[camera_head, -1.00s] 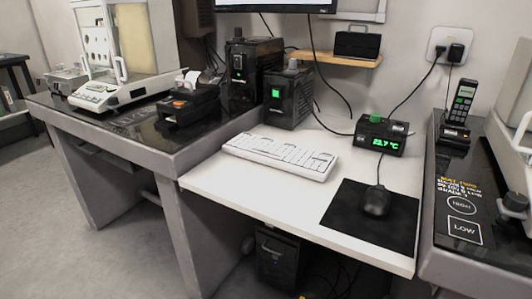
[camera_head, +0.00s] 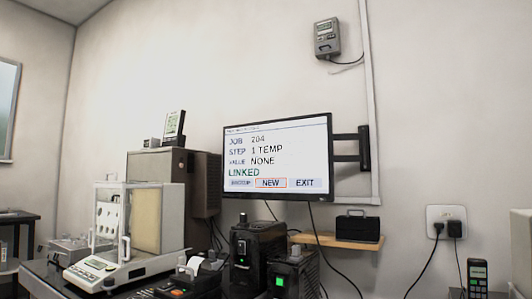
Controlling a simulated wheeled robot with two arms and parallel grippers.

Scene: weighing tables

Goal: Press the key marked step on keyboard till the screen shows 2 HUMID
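The screen (camera_head: 277,156) is on a wall arm above the table. It reads JOB 204, STEP 1 TEMP, VALUE NONE and LINKED in green. A row of buttons runs along its bottom, and the middle one, NEW, has an orange outline. The keyboard is below the present view, so its keys are not seen now. Neither of my grippers shows in the view.
A balance with a glass case (camera_head: 138,225) stands at the left, with a small printer (camera_head: 192,276) beside it. Two black boxes (camera_head: 257,250) stand under the screen. A wooden shelf (camera_head: 335,241) holds a dark case. A handset (camera_head: 477,277) stands at the lower right.

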